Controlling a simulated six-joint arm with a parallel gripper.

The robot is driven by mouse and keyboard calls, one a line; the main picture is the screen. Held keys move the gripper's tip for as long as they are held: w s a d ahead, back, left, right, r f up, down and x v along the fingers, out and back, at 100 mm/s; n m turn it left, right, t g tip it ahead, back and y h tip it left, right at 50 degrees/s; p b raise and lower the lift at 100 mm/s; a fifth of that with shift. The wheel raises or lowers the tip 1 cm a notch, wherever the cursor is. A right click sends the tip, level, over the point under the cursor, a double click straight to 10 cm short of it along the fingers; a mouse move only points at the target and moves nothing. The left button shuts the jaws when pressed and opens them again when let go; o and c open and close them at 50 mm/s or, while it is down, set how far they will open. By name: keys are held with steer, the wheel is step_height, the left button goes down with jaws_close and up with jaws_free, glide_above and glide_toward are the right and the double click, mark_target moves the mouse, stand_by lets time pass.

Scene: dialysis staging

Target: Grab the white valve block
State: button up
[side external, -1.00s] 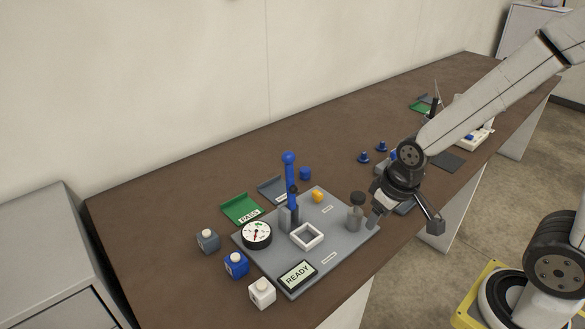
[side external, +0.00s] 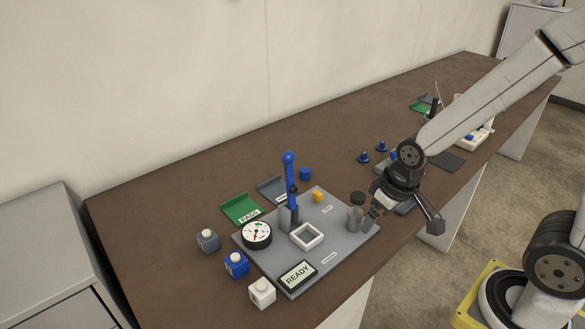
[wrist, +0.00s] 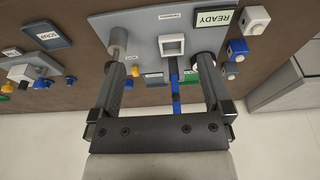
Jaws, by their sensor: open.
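The white valve block (side external: 262,292) is a small cube with a round white top. It stands on the brown bench at the front corner of the grey test plate, beside the READY sign. In the wrist view the white block (wrist: 255,18) shows at the top right. My gripper (side external: 404,222) is open and empty, at the right end of the plate and well away from the white block. One finger is close to a grey cylinder (side external: 355,218); I cannot tell whether they touch. In the wrist view my gripper (wrist: 161,64) has its two fingers wide apart.
A blue block (side external: 236,265) and a grey block (side external: 208,240) stand beside the white one. The plate (side external: 345,238) carries a gauge (side external: 257,234), a tall blue handle (side external: 289,180), a white square frame (side external: 307,236) and the READY sign (side external: 297,275). Bare bench lies left of the blocks.

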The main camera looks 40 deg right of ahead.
steer(key=a+f+m+g+y, duration=0.5)
steer(key=a+f+m+y, duration=0.3)
steer(key=a+m, duration=0.3)
steer(key=w+a+f+m+t+y, duration=0.1)
steer(key=w+f+m+t, duration=0.1)
steer(key=m, duration=0.1)
steer(key=w+a+f+m+t+y, duration=0.1)
steer(key=w+f+m+t, duration=0.1)
steer(key=w+m+t, duration=0.1)
steer(key=w+a+f+m+t+y, duration=0.1)
steer(key=w+m+t+y, duration=0.1)
steer(key=m, duration=0.3)
steer(key=shift+w+f, duration=0.4)
steer(key=shift+w, duration=0.25)
steer(key=shift+w+d+f+m+t, duration=0.25)
steer(key=shift+w+f+m+t, duration=0.1)
steer(key=shift+w+m+t, duration=0.25)
steer(key=shift+s, duration=0.1)
steer(key=shift+a, duration=0.1)
